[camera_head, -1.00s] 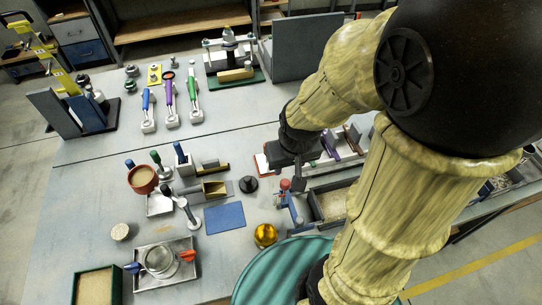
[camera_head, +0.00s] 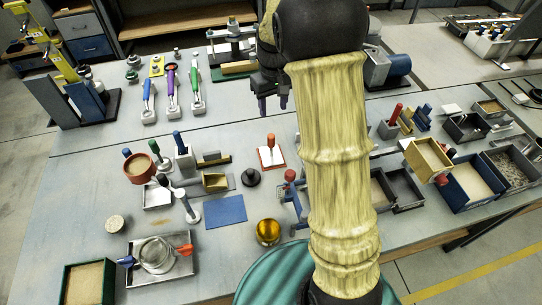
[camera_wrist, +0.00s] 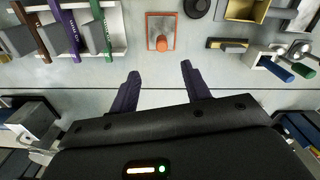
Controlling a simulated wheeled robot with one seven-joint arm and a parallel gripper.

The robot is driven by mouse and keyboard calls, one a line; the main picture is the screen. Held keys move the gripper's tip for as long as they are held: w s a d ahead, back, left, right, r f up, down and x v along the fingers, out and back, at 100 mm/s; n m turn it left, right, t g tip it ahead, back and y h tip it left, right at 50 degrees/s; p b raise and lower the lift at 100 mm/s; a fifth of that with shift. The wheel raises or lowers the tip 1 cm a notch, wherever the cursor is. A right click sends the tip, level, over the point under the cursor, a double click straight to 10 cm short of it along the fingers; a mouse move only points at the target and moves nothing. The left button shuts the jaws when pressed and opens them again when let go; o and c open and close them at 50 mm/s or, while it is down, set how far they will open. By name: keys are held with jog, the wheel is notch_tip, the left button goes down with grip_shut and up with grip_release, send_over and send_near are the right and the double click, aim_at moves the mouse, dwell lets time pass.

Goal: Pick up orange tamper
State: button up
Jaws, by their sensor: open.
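The orange tamper (camera_head: 271,143) stands upright on a white square plate with an orange-red edge, near the middle of the bench in the head view. In the wrist view the tamper (camera_wrist: 162,43) shows from above at the top middle, ahead of the fingertips. My gripper (camera_head: 272,104) is open and empty, in the air; in the head view it appears above and behind the tamper. In the wrist view my gripper (camera_wrist: 159,72) has its two dark fingers spread, with bare bench between them. The fingers do not touch the tamper.
A black round knob (camera_head: 250,177) and a brass box (camera_head: 215,181) stand left of the tamper. A red-topped blue tool (camera_head: 290,187) is in front. A rack of brown, purple and green handles (camera_wrist: 76,32) is beside it in the wrist view.

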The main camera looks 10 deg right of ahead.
jog(key=shift+w+f, duration=0.15)
jog(key=shift+w, duration=0.6)
jog(key=shift+f, duration=0.1)
jog(key=p, duration=0.2)
send_over(271, 147)
jog(key=w, duration=0.2)
jog(key=f, duration=1.2)
jog(key=shift+s+d, duration=0.1)
jog(key=shift+d, duration=0.2)
jog(key=shift+f, duration=0.1)
